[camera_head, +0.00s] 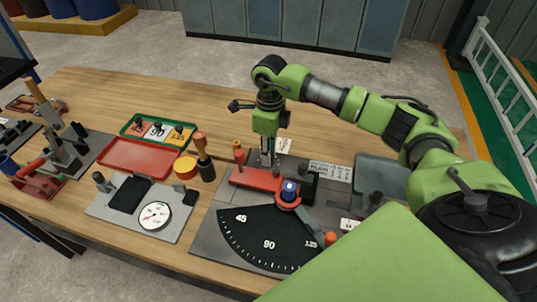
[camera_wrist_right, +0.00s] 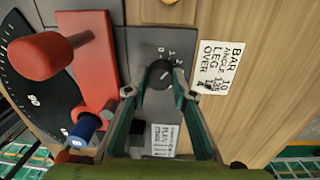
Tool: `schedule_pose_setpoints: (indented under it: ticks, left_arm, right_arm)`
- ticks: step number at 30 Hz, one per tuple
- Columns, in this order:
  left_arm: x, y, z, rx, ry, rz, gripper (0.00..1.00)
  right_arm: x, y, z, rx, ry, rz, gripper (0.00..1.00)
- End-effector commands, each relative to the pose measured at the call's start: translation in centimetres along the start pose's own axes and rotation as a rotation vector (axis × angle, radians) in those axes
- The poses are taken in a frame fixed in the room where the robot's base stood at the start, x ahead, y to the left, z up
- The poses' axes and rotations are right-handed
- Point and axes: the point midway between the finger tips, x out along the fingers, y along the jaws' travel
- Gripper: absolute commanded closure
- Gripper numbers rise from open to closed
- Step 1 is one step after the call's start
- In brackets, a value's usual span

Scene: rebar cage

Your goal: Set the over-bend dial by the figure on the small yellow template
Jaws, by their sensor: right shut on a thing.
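My right gripper (camera_head: 268,152) points down at the far edge of the bending plate. In the right wrist view its fingertips (camera_wrist_right: 158,88) are shut on the sides of a black dial knob (camera_wrist_right: 160,73). A short light mark shows on the knob, and small figures from 0 upward curve around its far side. I cannot tell exactly which figure the mark meets. A small pale card (camera_wrist_right: 219,67), more cream than yellow, lies on the wood beside it, reading BAR, ANGLE, LEG and OVER; the OVER figure looks like 4. My left gripper is out of view.
The bender's red block (camera_head: 255,179), blue-topped pin (camera_head: 289,190) and black angle plate (camera_head: 262,236) stand close to the gripper. A label plate (camera_head: 330,171) is to the right. A red tray (camera_head: 140,156), yellow disc (camera_head: 186,167) and gauge board (camera_head: 128,216) lie left.

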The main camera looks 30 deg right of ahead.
Motion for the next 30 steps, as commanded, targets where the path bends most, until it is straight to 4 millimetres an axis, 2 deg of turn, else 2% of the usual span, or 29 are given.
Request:
schedule_pose_setpoints:
  ticks: [30]
  left_arm:
    - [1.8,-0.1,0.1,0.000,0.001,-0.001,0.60]
  right_arm:
    - [-0.1,0.0,-0.1,0.966,-0.045,-0.002,0.98]
